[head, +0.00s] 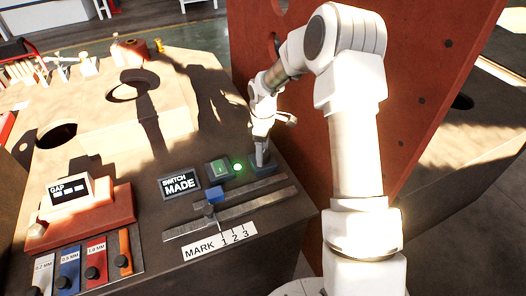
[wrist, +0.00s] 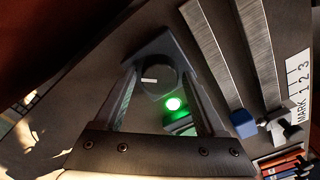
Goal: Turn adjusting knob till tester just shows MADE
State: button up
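The adjusting knob (wrist: 158,80) is dark and round with a white pointer line, on a blue-grey base, in the wrist view. My gripper (wrist: 159,69) has one finger on each side of the knob, the fingers spread wide; slim gaps seem to show between fingers and knob. In the head view my gripper (head: 262,158) points down at the blue-grey base (head: 265,170), hiding the knob. The tester (head: 180,184) reads SWITCH MADE. A green lamp (head: 238,167) beside it is lit; it also glows in the wrist view (wrist: 173,104).
Metal bars (head: 230,212) with a blue block (head: 214,194) lie in front of the knob, near a MARK 1 2 3 label (head: 220,241). A GAP display (head: 70,190) and coloured gauges (head: 96,264) stand left. A red-brown panel (head: 410,130) rises behind my arm.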

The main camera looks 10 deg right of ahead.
jog(key=c, duration=1)
jog(key=shift+c, duration=0.2)
jog(key=m, duration=0.4)
jog(key=shift+m, duration=2.8)
jog(key=o, duration=1.4)
jog(key=shift+c, duration=0.2)
